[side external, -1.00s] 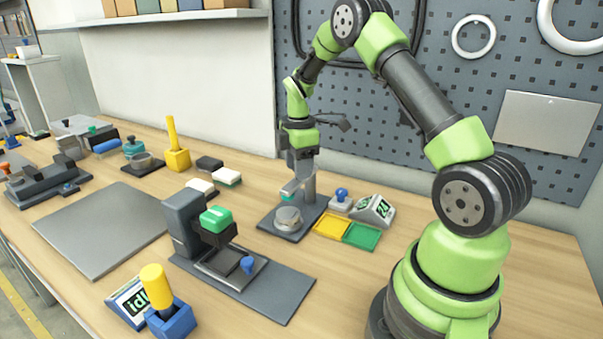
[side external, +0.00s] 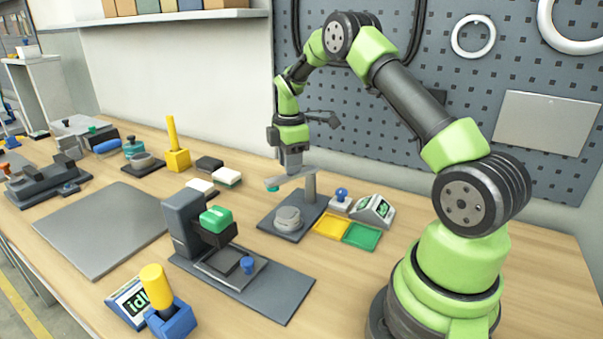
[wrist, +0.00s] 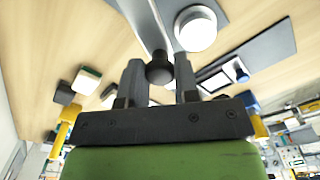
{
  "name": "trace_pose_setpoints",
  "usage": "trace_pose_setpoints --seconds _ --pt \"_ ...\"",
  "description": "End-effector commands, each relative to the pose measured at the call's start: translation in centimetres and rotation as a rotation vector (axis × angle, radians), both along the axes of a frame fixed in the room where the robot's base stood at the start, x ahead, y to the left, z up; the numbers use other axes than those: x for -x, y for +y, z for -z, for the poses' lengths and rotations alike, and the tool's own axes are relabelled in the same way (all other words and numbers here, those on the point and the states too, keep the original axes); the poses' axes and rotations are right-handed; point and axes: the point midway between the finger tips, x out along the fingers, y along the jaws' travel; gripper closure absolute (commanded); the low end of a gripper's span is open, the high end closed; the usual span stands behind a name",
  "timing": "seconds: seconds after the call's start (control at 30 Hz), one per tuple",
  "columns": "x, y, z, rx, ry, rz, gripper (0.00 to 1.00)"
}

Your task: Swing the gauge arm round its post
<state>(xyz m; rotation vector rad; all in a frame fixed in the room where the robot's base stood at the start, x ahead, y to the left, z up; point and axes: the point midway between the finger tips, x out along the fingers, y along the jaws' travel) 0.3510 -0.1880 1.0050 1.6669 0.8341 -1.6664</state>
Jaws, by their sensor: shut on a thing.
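The gauge stands on a dark base plate (side external: 268,222) with an upright grey post (side external: 311,187). Its pale grey gauge arm (side external: 292,181) reaches left from the post, and its teal tip (side external: 272,189) is out to the left of the round grey disc (side external: 289,217), not over it. My gripper (side external: 290,170) is above the gauge arm. In the wrist view, my gripper (wrist: 159,68) has its fingers on either side of a dark round knob (wrist: 159,73) on the arm. The pale disc (wrist: 196,30) shows beside the arm there.
A small display (side external: 375,210), a blue-knobbed button (side external: 341,198) and yellow (side external: 331,226) and green (side external: 361,236) pads lie right of the gauge. A dark fixture with a green-topped block (side external: 216,219) stands in front. White-topped blocks (side external: 227,177) lie to the left.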

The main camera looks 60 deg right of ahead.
Motion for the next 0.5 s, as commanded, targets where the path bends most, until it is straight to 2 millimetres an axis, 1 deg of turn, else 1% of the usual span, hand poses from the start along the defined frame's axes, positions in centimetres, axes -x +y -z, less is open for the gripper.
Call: trace_pose_setpoints --seconds 0.1,0.2,0.5 --pt "-1.0 -0.8 0.1 0.005 -0.003 -0.003 0.78" --pt "-1.5 -1.1 0.0 0.003 -0.002 -0.001 0.78" --pt "-1.6 -1.3 0.0 0.003 0.000 -0.001 0.78"
